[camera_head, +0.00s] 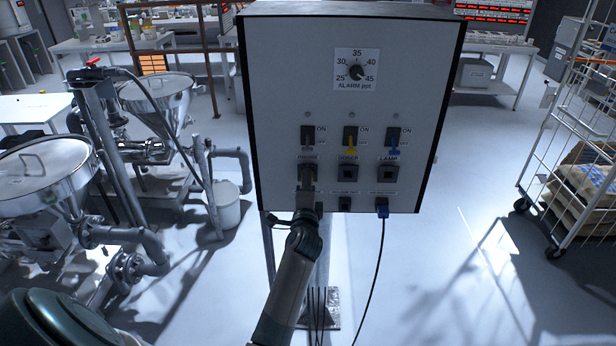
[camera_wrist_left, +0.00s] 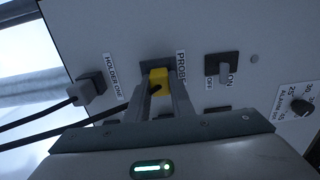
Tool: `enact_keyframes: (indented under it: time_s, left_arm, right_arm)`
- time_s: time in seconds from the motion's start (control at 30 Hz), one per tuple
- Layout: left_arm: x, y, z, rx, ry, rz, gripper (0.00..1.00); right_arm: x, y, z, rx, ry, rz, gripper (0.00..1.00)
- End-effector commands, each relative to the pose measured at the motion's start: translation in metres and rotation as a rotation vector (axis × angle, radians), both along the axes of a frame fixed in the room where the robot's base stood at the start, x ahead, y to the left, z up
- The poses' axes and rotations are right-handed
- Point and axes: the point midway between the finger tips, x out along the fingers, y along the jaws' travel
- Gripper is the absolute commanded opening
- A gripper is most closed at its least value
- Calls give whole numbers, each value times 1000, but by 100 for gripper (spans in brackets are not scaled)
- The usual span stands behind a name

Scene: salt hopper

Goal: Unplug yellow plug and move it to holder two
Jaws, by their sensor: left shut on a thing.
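The yellow plug (camera_wrist_left: 158,77) is in the PROBE socket, or right at its mouth, in the left wrist view; I cannot tell how deep it sits. My left gripper (camera_head: 308,182) is shut on it, one finger on each side, and it also shows in the left wrist view (camera_wrist_left: 161,92). The gripper hides most of the plug in the head view. Holder two (camera_head: 345,203) is the dark, empty-looking opening in the middle of the lower row. My right gripper is not in view.
A grey plug (camera_wrist_left: 90,87) sits in holder one. A blue plug (camera_head: 382,208) with a hanging cable is in the right holder. The DOSER socket (camera_head: 347,173) and LAMP socket (camera_head: 388,173) look empty. Steel hoppers (camera_head: 160,95) stand left, a wire trolley (camera_head: 570,150) right.

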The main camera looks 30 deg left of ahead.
Motion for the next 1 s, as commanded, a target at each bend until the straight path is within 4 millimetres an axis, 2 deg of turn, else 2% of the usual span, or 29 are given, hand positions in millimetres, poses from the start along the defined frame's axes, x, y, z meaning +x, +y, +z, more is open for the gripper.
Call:
enact_keyframes:
  time_s: [0.53, 1.0]
  left_arm:
    - [-2, -2, 0, 0, 0, 0, 0]
    - [-15, -10, 0, 0, 0, -1, 0]
  right_arm:
    - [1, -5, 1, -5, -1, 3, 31]
    - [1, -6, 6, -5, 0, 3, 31]
